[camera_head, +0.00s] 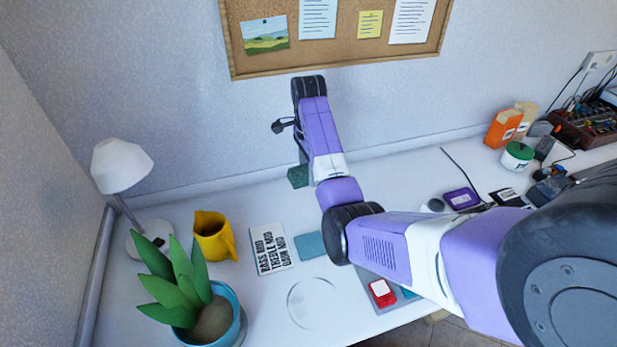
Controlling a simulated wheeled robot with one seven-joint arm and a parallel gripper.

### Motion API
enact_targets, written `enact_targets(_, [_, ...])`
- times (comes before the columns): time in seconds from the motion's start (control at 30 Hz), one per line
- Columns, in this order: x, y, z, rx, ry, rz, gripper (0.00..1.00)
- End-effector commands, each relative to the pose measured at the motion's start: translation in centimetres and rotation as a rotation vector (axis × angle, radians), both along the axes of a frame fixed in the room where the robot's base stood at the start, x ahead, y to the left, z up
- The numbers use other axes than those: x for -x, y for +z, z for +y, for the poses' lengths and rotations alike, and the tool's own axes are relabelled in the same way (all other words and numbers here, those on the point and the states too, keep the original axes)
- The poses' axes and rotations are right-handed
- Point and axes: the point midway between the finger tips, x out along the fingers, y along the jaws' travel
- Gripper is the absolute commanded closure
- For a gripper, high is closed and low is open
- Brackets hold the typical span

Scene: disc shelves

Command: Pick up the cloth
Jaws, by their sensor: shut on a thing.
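A dark green piece, which looks like the cloth (298,176), is at the lower end of my gripper (302,160), near the back wall. My gripper points down behind my purple forearm, which hides most of it. My gripper is shut on the green piece. Its fingers cannot be made out clearly, and I cannot tell whether the cloth touches the desk. A flat teal piece (311,245) lies on the desk in front, partly beside my arm.
The white desk (270,205) holds a yellow jug (213,238), a potted plant (210,320), a white lamp (122,165), a printed card (270,249) and a clear disc (311,303). Orange boxes (503,129) and a green-lidded jar (517,156) stand right. A corkboard (270,63) hangs behind.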

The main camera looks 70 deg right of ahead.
Motion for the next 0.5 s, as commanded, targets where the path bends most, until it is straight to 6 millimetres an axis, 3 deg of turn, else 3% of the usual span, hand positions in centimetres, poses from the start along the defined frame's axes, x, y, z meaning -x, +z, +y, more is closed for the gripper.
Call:
enact_targets(0.03, [0.0,1.2,0.0,0.000,-0.001,0.000,0.81])
enact_targets(0.2, [0.0,2.7,0.0,0.000,0.000,0.000,0.81])
enact_targets(0.5, [0.0,4.3,0.0,0.001,-0.001,0.001,0.81])
